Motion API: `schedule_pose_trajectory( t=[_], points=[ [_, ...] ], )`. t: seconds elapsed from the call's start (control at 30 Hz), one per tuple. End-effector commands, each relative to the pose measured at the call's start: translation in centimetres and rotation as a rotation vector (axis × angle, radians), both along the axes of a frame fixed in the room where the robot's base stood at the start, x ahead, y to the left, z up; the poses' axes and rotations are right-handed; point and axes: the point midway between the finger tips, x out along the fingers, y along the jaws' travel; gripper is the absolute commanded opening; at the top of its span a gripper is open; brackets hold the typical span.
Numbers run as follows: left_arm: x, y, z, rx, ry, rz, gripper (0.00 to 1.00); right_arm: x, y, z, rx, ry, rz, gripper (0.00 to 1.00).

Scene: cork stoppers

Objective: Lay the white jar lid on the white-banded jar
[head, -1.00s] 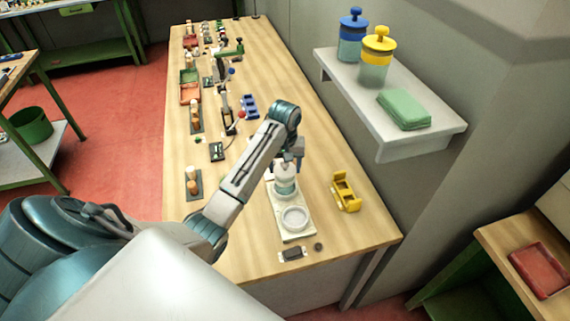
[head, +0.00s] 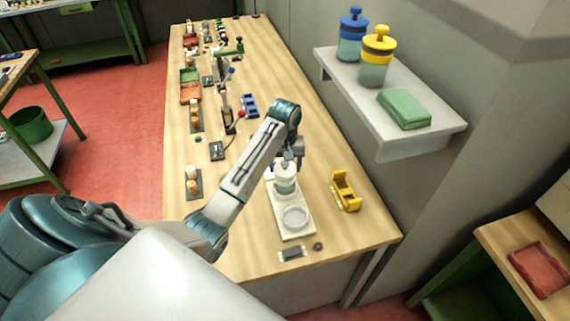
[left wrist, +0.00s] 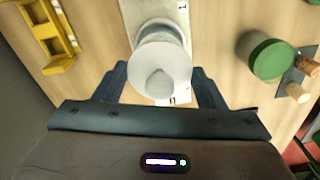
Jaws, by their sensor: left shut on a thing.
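The white jar lid (left wrist: 158,72), a round disc with a knob, sits between the two fingers of my left gripper (left wrist: 162,88) in the left wrist view. My left gripper (head: 289,162) is shut on it, directly above the white-banded jar (head: 286,188) in the head view. The jar stands upright on a pale board (head: 297,236). In the left wrist view the lid covers most of the jar. I cannot tell whether the lid touches the jar's rim. My right gripper is not in view.
A white ring-shaped dish (head: 295,217) lies on the board in front of the jar. A yellow holder (head: 346,191) stands to the right. Small racks and parts line the left side of the bench (head: 270,262). A wall shelf (head: 400,132) overhangs the right.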

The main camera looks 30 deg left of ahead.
Motion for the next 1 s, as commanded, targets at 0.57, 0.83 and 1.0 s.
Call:
schedule_pose_trajectory(
  t=[0.57,0.83,1.0],
  points=[
    [0.13,0.19,-0.8,0.0,0.0,0.0,0.39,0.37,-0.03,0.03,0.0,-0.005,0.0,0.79],
    [0.12,0.19,-0.8,0.0,0.0,0.0,0.39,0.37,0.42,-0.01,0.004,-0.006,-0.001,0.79],
    [0.12,0.19,-0.83,0.0,0.0,0.0,0.39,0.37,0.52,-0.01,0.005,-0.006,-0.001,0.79]
  ],
)
